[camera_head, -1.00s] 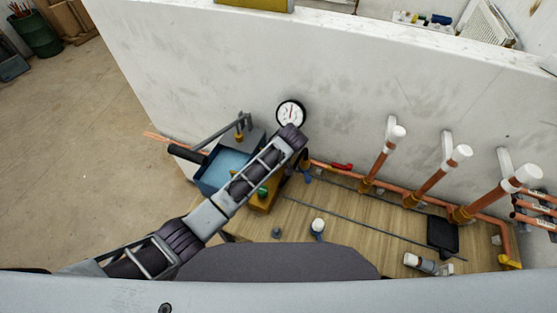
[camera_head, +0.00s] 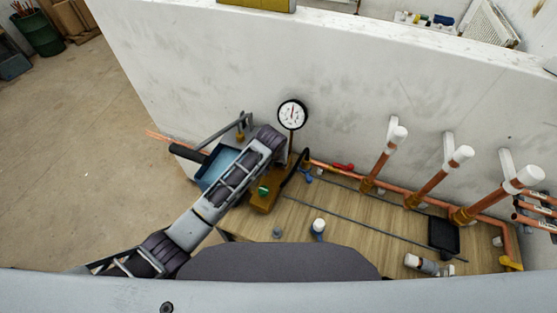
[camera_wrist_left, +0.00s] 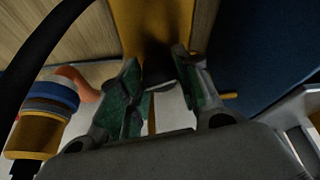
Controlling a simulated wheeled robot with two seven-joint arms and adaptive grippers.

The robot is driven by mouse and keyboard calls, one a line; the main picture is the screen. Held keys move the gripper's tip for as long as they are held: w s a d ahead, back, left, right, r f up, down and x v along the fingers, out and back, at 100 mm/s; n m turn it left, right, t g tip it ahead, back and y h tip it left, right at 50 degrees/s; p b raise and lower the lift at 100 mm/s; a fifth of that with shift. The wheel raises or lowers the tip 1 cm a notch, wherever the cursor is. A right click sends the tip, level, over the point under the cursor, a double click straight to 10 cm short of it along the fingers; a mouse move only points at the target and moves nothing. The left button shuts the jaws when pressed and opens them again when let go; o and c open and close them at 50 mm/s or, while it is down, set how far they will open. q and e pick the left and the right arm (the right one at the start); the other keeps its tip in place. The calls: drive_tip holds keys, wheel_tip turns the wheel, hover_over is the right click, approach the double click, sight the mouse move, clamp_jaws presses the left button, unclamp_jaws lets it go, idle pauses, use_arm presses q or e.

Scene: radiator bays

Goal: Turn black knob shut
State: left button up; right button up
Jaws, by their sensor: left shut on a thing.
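In the left wrist view my left gripper (camera_wrist_left: 160,100), with green-padded fingers, is closed around a small dark piece (camera_wrist_left: 161,86), which looks like the black knob. Its shape is mostly hidden between the pads, so I cannot tell how far it is turned. An ochre body (camera_wrist_left: 155,25) lies just beyond the fingertips. My right gripper is not in view.
A round gauge (camera_head: 292,115) stands against the wall. A blue tray (camera_head: 212,168) is left of the box. Copper pipes (camera_head: 425,188) with white caps rise at the right. A black curved hose (camera_head: 301,157) arches close by.

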use_arm(q)
drive_tip(key=shift+a+m+g+h, duration=0.15)
drive_tip(key=shift+m+h, duration=0.25)
drive_tip(key=shift+m, duration=0.65)
drive_tip(key=shift+d+m+g+h, duration=0.15)
drive_tip(key=shift+m+h, duration=0.25)
drive_tip(key=shift+m, duration=0.65)
drive_tip(key=shift+a, duration=0.1)
drive_tip(key=o, duration=1)
drive_tip(key=shift+n+y, duration=0.3)
drive_tip(key=shift+n, duration=0.2)
